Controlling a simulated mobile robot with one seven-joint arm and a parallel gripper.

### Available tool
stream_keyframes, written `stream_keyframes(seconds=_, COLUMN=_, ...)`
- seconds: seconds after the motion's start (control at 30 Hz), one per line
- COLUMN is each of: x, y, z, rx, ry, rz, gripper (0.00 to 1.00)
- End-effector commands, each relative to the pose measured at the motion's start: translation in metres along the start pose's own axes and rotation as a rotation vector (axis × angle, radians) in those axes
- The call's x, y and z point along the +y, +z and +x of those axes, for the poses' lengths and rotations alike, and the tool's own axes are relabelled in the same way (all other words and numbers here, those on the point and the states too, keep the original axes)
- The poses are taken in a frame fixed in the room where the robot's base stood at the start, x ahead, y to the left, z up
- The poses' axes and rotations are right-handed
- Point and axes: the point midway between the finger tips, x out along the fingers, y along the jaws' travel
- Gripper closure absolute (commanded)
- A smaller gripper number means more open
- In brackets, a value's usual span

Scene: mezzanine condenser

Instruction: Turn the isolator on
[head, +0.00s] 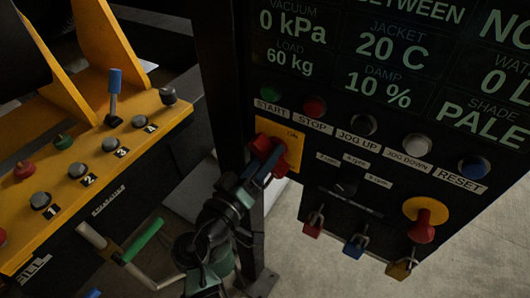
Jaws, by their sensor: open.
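The isolator is a red rotary handle (277,152) on a yellow plate (293,136) at the left edge of the dark control panel. Part of an "ON" mark shows at the plate's upper right. My gripper (257,174) is open, right at the lower left of the red handle, and overlaps it in the head view. I cannot tell whether the fingers touch the handle or are around it. My gripper and wrist hide the plate's lower left part.
Above the isolator are a green start button (270,90) and a red stop button (314,106). A red knob on a yellow disc (424,222) and hanging padlocks (355,246) are at lower right. A yellow console (85,160) with a blue-topped lever (115,90) stands left.

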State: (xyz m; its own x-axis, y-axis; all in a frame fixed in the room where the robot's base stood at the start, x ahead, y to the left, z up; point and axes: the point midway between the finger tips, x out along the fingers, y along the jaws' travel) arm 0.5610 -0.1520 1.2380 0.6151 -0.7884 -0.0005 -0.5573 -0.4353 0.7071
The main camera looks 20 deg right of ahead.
Motion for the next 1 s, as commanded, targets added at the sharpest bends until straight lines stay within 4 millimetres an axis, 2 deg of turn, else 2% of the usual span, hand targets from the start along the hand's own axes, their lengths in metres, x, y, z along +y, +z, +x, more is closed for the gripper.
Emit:
stream_keyframes(seconds=0.23, x=0.0, y=0.0001, z=0.0007, rx=0.0, ry=0.0, rz=0.0, gripper=0.42)
stream_keyframes(seconds=0.5, x=0.0001, y=0.0, z=0.0004, rx=0.0, ry=0.0, rz=0.0, gripper=0.9)
stream_keyframes(seconds=0.57, x=0.0001, y=0.0, z=0.0004, rx=0.0, ry=0.0, rz=0.0, gripper=1.0)
stream_keyframes(seconds=1.0, x=-0.0005, y=0.0001, z=0.0002, rx=0.0, ry=0.0, rz=-0.039, gripper=1.0)
